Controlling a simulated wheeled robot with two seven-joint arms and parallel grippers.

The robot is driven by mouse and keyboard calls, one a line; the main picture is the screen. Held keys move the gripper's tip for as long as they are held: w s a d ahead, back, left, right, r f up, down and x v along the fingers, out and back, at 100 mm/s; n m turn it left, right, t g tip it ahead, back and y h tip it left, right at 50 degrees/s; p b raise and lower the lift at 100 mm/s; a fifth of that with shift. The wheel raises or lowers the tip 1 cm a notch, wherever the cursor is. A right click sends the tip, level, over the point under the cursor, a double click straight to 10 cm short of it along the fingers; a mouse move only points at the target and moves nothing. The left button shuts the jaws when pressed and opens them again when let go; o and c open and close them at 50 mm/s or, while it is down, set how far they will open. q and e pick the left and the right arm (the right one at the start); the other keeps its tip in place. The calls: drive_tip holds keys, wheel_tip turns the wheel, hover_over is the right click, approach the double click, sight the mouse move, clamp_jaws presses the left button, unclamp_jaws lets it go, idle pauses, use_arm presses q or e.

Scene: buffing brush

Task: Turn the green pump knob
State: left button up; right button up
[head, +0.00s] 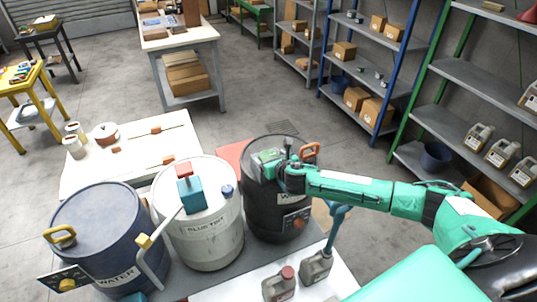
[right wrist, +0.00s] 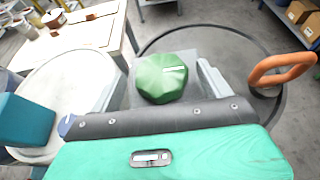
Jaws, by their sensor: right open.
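The green pump knob (right wrist: 161,78) is a faceted cap with a small white mark, on a grey plate on top of the black drum (head: 272,212). My right gripper (right wrist: 166,72) is open, with one grey finger on the left of the knob and one on the right. Gaps show between the knob and both fingers, so it is not gripped; I cannot tell how deep the fingers reach. In the head view my right gripper (head: 273,166) is over the drum's top and partly hides the knob area. My left gripper is not in view.
An orange handle (head: 310,151) stands on the drum's right rim. The white drum (head: 205,225) with a teal box (head: 190,195) and the blue water drum (head: 100,240) stand to the left. Jugs (head: 316,266) stand in front. Shelves (head: 470,120) are at the right.

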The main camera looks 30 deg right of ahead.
drive_tip(key=shift+x, duration=1.15)
drive_tip(key=shift+w, duration=0.1)
drive_tip(key=c, duration=1)
drive_tip(key=shift+o, duration=0.2)
drive_tip(key=shift+p, duration=0.35)
